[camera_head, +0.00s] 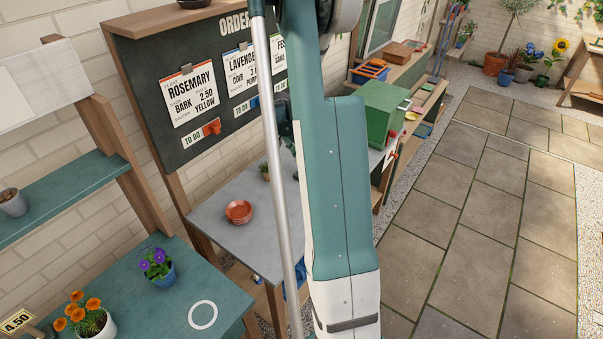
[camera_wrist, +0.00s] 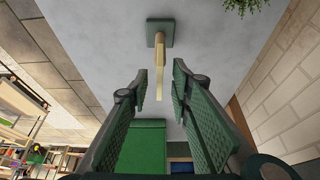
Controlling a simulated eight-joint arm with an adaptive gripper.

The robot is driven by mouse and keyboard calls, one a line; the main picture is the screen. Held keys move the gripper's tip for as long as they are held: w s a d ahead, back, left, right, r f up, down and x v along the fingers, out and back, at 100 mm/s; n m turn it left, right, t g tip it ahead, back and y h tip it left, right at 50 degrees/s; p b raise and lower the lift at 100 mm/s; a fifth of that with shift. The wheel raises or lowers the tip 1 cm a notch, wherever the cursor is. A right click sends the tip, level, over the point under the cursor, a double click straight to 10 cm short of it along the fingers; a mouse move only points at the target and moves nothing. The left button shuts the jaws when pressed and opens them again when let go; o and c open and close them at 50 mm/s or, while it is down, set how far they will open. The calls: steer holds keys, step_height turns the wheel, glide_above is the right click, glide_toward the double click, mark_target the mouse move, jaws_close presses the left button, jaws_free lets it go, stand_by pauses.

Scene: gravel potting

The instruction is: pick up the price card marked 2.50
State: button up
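In the wrist view, my gripper (camera_wrist: 161,78) is open, with its two green padded fingers apart. Between and beyond the fingertips is a thin pale wooden piece (camera_wrist: 157,60) on a small square green base (camera_wrist: 161,32), on a grey surface. No figure can be read on it, so I cannot tell whether it is the 2.50 card. No grip on it shows. In the head view, a yellow card marked 4.50 (camera_head: 16,321) is at the lower left. My arm hides part of the grey table.
The grey table (camera_head: 215,205) holds a terracotta saucer (camera_head: 239,213). A green box (camera_head: 386,113) stands beyond my arm and also shows in the wrist view (camera_wrist: 142,148). Orange flowers (camera_head: 88,318) and purple flowers (camera_head: 158,265) stand on the teal bench (camera_head: 150,315). Paving at right is clear.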

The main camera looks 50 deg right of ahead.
steer(key=shift+x, duration=0.8)
steer(key=shift+c, duration=0.5)
jaws_close()
